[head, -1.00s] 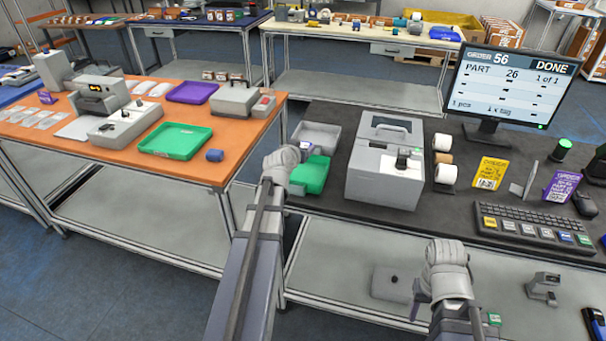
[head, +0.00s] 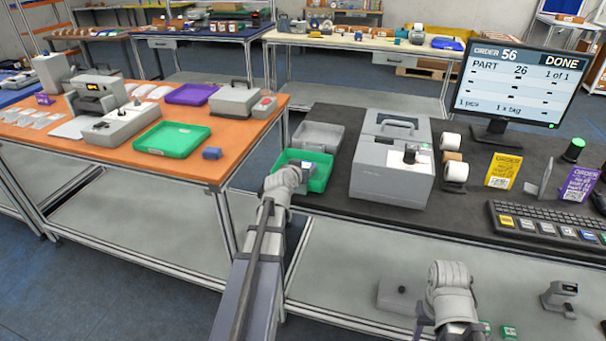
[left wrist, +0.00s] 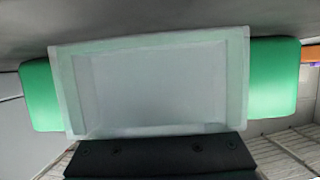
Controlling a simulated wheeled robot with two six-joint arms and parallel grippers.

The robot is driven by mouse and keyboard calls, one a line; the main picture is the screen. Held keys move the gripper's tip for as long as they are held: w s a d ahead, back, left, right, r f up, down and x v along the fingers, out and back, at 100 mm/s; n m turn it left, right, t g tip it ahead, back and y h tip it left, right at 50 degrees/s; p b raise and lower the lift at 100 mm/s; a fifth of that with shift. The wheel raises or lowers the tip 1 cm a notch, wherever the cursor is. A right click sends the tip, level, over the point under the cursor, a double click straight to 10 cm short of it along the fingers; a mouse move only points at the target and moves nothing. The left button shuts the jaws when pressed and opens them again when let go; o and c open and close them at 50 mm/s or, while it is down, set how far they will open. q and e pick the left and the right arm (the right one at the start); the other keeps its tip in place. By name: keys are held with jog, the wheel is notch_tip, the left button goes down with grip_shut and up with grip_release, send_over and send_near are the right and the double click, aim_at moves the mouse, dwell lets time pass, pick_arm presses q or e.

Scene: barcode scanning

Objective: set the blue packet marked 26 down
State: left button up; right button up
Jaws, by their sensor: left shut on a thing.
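The blue packet (head: 307,166) shows only as a small bluish patch at the fingertips of my left gripper (head: 302,175) in the head view; its mark cannot be read. My left gripper is shut on it, over the green tray (head: 320,176) on the dark bench. I cannot tell whether the packet touches the tray. In the left wrist view a pale translucent rectangle (left wrist: 155,85) fills the middle, with green on both sides. My right gripper (head: 452,285) is low at the front right; its jaws cannot be made out.
A grey tray (head: 318,136) lies behind the green one. A grey boxy machine (head: 393,170) stands close to its right. The monitor (head: 515,85) reads part 26, DONE. An orange table (head: 105,125) with another green tray (head: 172,139) is at the left.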

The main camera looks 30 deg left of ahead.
pick_arm(q)
jog(key=shift+f, duration=0.15)
jog(key=o, duration=1.5)
jog(key=shift+o, duration=0.2)
